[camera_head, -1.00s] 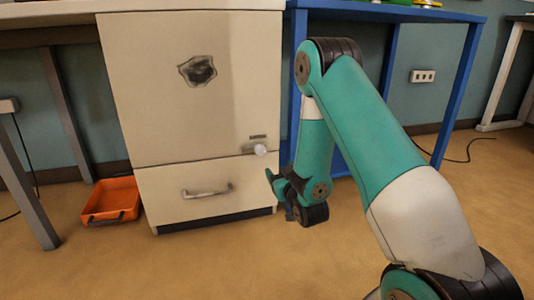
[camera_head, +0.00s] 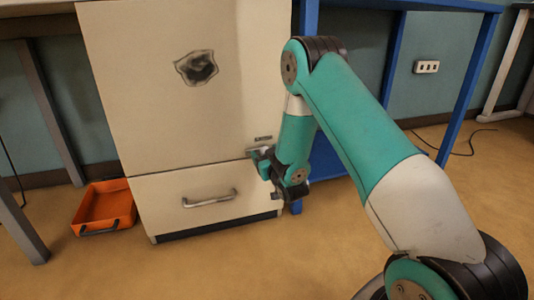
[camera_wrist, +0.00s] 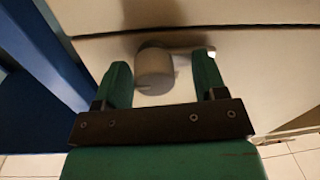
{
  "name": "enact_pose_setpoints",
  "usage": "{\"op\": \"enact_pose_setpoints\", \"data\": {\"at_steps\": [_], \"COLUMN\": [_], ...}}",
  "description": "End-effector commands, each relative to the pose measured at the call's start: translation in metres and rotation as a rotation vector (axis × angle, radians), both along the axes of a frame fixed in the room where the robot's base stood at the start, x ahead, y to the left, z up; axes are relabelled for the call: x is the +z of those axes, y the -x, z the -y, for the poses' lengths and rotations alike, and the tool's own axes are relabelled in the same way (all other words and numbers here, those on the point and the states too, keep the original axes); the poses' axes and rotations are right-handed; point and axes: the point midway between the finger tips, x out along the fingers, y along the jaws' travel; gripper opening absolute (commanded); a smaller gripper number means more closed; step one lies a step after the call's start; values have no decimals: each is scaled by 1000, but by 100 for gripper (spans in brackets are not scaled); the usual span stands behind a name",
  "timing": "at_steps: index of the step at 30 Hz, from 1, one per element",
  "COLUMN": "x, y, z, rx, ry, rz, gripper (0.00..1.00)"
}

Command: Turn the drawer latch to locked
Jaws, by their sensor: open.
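The drawer latch (camera_wrist: 155,70) shows in the wrist view as a grey round knob with a thin arm reaching right to a pale tip. It sits on the pale cabinet front near a seam. My gripper (camera_wrist: 160,76) is open, with one green finger on each side of the knob and visible space beside it. In the head view my gripper (camera_head: 259,158) is at the cabinet's right edge, near the top of the drawer (camera_head: 165,205), and hides the latch. I cannot tell whether a finger touches the knob.
The cabinet (camera_head: 150,110) has a dark worn patch on its upper door. A metal handle (camera_head: 210,198) is on the drawer front. A blue table frame (camera_head: 308,25) stands close on the right. An orange tray (camera_head: 104,207) lies on the floor at left. The floor in front is clear.

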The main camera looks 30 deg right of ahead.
Motion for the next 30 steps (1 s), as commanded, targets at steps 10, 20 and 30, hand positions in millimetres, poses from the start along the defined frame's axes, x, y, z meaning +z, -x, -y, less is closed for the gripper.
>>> {"op": "enact_pose_setpoints", "data": {"at_steps": [10,20,30], "x": [0,-1,-2], "y": [2,2,1], "z": [5,4,2], "rx": [-7,-6,-4], "ry": [1,36,245], "rz": [0,-11,-69], "gripper": [16,16,16]}}
